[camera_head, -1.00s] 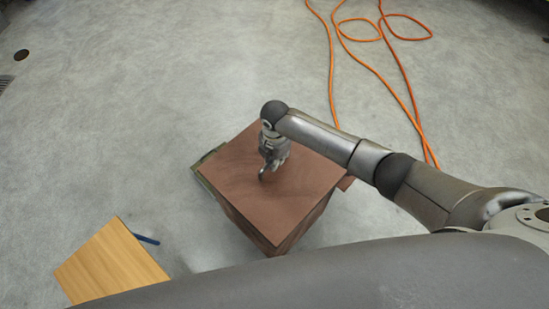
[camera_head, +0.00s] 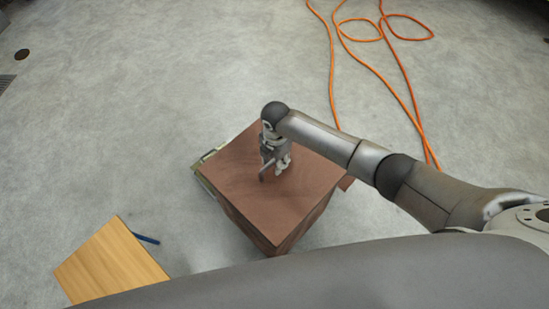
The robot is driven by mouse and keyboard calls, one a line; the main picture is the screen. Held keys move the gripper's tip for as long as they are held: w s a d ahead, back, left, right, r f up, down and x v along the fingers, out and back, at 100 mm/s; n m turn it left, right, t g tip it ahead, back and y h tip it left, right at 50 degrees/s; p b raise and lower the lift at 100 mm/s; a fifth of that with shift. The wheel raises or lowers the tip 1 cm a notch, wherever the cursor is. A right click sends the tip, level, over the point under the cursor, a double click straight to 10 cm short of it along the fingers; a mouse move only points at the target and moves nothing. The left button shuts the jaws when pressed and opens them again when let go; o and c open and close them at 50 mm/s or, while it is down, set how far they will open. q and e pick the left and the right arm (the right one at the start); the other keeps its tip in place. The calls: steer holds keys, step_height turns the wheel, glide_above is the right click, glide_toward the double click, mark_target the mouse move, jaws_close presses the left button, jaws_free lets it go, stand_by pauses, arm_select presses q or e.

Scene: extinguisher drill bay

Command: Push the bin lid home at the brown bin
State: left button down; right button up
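The brown bin (camera_head: 262,231) stands on the floor in the middle of the view, turned cornerwise. Its flat brown lid (camera_head: 305,190) covers the top; I cannot tell whether a gap is left under it. My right gripper (camera_head: 273,174) points down over the middle of the lid. Its fingers look spread apart with nothing between them. I cannot tell whether the fingertips touch the lid. My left gripper is not in view.
A greenish-grey edged piece (camera_head: 205,178) shows along the bin's left side. A light wooden surface (camera_head: 110,265) and a blue stick-like thing (camera_head: 146,239) are at lower left. Orange cable (camera_head: 375,72) lies on the floor behind. The floor at left is clear.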

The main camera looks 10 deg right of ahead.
step_height(320, 180, up, 12)
stand_by(0.5)
steer(key=shift+a, duration=0.1)
